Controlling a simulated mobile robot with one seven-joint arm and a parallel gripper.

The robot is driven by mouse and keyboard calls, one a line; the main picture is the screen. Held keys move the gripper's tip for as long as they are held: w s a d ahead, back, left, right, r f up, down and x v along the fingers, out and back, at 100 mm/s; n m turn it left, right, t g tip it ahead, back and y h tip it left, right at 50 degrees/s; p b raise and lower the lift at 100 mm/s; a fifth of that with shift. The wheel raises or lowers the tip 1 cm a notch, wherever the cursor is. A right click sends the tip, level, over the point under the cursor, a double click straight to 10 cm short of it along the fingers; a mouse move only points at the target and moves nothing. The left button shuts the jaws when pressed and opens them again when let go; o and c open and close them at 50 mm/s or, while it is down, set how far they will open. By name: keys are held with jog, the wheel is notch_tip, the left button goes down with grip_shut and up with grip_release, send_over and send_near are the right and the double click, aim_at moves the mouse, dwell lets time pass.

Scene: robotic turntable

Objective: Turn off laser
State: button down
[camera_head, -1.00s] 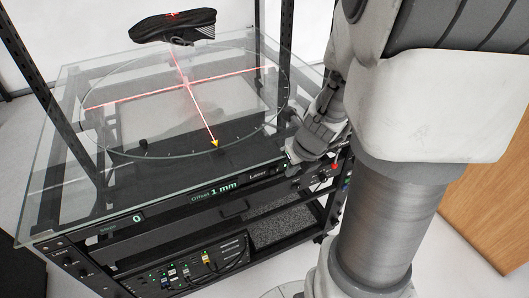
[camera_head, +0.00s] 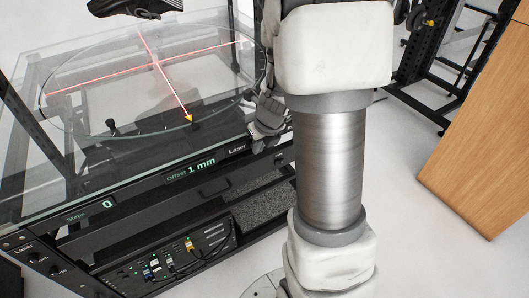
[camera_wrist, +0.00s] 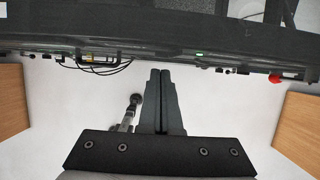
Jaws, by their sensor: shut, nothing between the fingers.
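The turntable unit (camera_head: 110,205) stands at the left in the head view, its glass disc (camera_head: 75,125) on top. Red laser lines (camera_head: 120,73) cross on the disc, so the laser is lit. In the wrist view, a small green light (camera_wrist: 198,54) and a red knob (camera_wrist: 274,78) show along the front edge. My gripper (camera_wrist: 160,72) is shut and empty, its tips pointing at that edge between several small controls. Contact cannot be told.
A dark shoe (camera_head: 135,7) is above the disc. A wooden cabinet (camera_head: 480,130) stands at the right, with a black rack (camera_head: 425,60) behind it. Cables (camera_wrist: 95,66) hang at the front edge.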

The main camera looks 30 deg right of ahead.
jog(key=shift+w, duration=0.35)
jog(key=shift+w+a+m+p, duration=0.1)
jog(key=shift+w+m+p, duration=0.35)
jog(key=shift+p, duration=0.55)
jog(key=shift+s, duration=0.1)
jog(key=shift+s+d, duration=0.15)
jog(key=shift+d, duration=0.7)
